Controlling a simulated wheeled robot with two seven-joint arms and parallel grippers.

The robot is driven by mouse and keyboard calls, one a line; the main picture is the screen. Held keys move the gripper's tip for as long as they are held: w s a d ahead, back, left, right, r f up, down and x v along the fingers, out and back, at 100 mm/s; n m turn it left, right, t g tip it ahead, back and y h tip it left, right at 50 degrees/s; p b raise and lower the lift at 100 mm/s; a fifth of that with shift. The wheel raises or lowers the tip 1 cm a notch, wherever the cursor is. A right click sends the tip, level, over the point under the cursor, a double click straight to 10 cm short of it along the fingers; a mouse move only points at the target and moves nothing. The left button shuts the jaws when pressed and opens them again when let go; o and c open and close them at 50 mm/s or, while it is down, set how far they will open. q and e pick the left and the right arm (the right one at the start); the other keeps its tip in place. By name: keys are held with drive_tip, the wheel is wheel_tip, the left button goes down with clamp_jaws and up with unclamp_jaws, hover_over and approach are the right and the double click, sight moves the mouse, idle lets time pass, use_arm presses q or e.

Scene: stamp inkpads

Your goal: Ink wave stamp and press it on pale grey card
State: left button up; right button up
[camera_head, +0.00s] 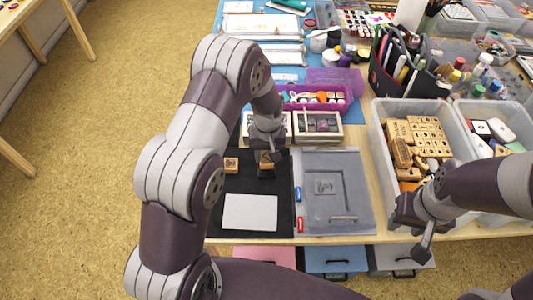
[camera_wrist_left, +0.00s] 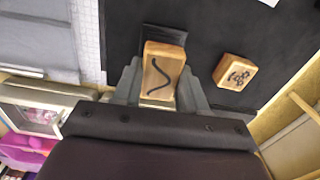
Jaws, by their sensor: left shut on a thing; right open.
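The wave stamp, a wooden block with a black wavy line on its top, shows in the left wrist view (camera_wrist_left: 162,72) and in the head view (camera_head: 266,170). My left gripper (camera_head: 268,154) is shut on it, a finger on each side, over the black mat (camera_head: 270,185). A dark rectangle (camera_wrist_left: 165,34) lies by the stamp; I cannot tell whether it is an inkpad or a shadow, or whether the stamp touches it. The pale grey card (camera_head: 250,212) lies flat on the mat, nearer me. My right gripper (camera_head: 424,242) is open and empty near the table's front right edge.
A second wooden stamp with a floral mark (camera_head: 231,164) stands left of the held one. A grey clear folder (camera_head: 345,205) lies right of the mat. Two framed boxes (camera_head: 318,126) and a purple tray (camera_head: 315,97) stand behind. A bin of stamps (camera_head: 383,128) is right.

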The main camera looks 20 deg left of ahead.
sight(267, 156)
use_arm(q)
drive_tip(key=shift+f, duration=0.45)
idle(0.3)
idle(1.0)
drive_tip(key=shift+r+p, duration=0.45)
drive_tip(key=shift+r, duration=0.1)
wheel_tip(267, 156, up, 6)
drive_tip(key=p, duration=0.4)
drive_tip(key=shift+f+p, duration=0.15)
drive_tip(key=shift+p, duration=0.2)
drive_tip(key=shift+f, duration=0.1)
